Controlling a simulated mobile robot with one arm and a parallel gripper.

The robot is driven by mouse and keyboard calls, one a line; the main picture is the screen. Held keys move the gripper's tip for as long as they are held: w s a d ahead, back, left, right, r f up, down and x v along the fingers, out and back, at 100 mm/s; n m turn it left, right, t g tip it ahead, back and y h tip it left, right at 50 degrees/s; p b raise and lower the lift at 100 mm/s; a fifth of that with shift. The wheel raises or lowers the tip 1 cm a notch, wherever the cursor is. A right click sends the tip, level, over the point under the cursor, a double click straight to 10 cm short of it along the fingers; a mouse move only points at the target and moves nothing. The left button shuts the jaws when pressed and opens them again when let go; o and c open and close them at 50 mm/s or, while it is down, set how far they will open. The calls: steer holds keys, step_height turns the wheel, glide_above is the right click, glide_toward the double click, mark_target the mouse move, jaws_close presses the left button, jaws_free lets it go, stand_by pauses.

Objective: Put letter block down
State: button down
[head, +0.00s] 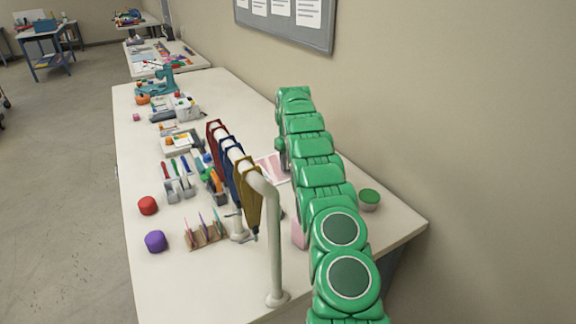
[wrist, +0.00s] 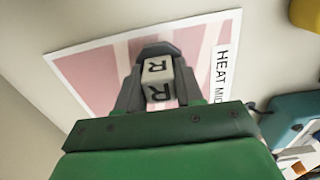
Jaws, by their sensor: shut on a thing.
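A white letter block (wrist: 158,80) with a dark "R" on its faces sits between the fingers of my gripper (wrist: 158,62) in the wrist view. My gripper is shut on the block. Beyond it is a flat pink sheet with a white border (wrist: 95,72) and a label reading "HEAT MID". I cannot tell whether the block touches the sheet. In the head view, part of the pink sheet (head: 272,168) shows on the white table (head: 205,285) beside my green arm. The block and my gripper are hidden there.
A pale rail (head: 274,240) with red, blue and yellow hanging straps stands left of my arm. A green-topped cup (head: 369,199) is to its right. A red lump (head: 147,205) and a purple lump (head: 155,241) lie at the left edge. The near left tabletop is clear.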

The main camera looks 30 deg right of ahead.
steer(key=shift+f, duration=0.8)
steer(key=shift+f, duration=0.1)
steer(key=c, duration=0.7)
jaws_free()
steer(key=shift+r, duration=3.8)
